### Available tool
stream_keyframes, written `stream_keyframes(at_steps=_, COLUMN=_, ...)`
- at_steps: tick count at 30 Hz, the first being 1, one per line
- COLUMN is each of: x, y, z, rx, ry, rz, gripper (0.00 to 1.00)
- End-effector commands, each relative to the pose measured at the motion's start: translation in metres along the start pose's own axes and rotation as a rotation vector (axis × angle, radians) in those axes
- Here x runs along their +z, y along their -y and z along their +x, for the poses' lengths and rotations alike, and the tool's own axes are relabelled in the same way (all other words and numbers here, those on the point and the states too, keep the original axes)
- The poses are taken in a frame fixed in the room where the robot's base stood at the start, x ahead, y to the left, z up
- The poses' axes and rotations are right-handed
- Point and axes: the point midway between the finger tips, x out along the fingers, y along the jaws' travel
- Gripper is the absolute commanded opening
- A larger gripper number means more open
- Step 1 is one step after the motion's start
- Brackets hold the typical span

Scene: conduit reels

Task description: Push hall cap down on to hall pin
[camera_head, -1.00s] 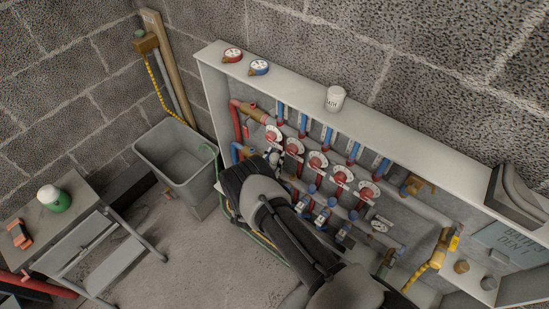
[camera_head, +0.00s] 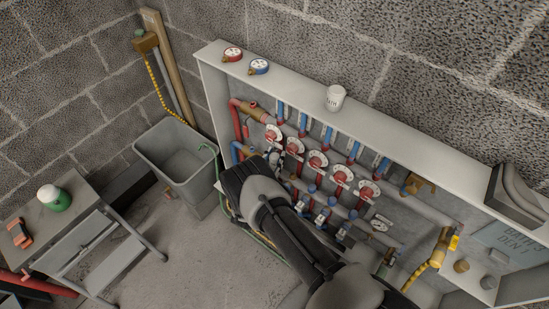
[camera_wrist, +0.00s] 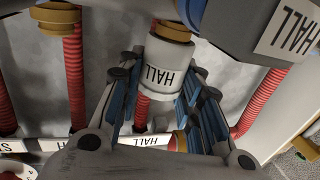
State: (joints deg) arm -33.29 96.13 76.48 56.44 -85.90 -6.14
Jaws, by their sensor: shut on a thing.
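The hall cap (camera_wrist: 165,72) is a white cylinder with an upside-down HALL label in the wrist view. My gripper (camera_wrist: 168,88) is shut on it, with a blue-and-grey finger along each side. The cap's far end is at a brass collar (camera_wrist: 172,31) on the blue-grey pipe, close to or touching it. The hall pin is not visible; whether the cap is fully down on it I cannot tell. In the head view my arm hides most of the gripper and the cap.
Red ribbed pipes (camera_wrist: 72,75) run on both sides of the gripper. Red dials (camera_head: 318,160) and blue valves line the manifold cabinet (camera_head: 420,140). A grey bin (camera_head: 178,152) stands to the left.

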Motion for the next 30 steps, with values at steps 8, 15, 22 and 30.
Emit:
stream_keyframes(at_steps=8, x=0.0004, y=0.0001, z=0.0001, rx=0.000, ry=-0.001, rz=0.000, gripper=0.10)
stream_keyframes(at_steps=15, x=0.0014, y=0.0001, z=0.0000, rx=0.000, ry=0.000, rz=0.000, gripper=0.10)
stream_keyframes(at_steps=22, x=0.0027, y=0.0000, z=-0.0001, rx=0.000, ry=0.001, rz=0.000, gripper=0.10)
stream_keyframes(at_steps=30, x=0.0028, y=-0.0001, z=-0.0002, rx=0.000, ry=0.001, rz=0.000, gripper=0.46)
